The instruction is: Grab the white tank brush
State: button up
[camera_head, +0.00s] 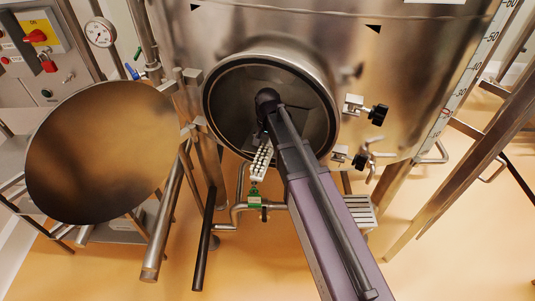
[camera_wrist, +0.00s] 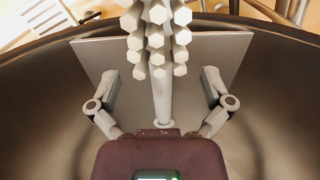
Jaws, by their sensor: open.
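The white tank brush shows in the wrist view with its knobbly white head (camera_wrist: 155,42) at the top centre and its pale handle (camera_wrist: 162,98) running down towards my gripper. In the head view the brush head (camera_head: 262,160) shows at the lower edge of the round tank opening, just left of my arm. My gripper (camera_wrist: 160,88) is open in the wrist view, with one finger on each side of the handle and a clear gap to both. The handle's lower end meets the gripper body in the picture; I cannot tell if they touch. My arm hides the fingers in the head view.
A flat grey plate (camera_wrist: 218,50) lies behind the handle. The dark curved opening rim (camera_wrist: 48,68) surrounds this area. In the head view, the round opening rim (camera_head: 332,105) encloses my arm's end, and the open round door (camera_head: 100,150) hangs left. Clamps (camera_head: 355,104) stand right.

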jog(key=shift+f+b, duration=1.1)
jog(key=shift+f, duration=0.35)
jog(key=c, duration=1.3)
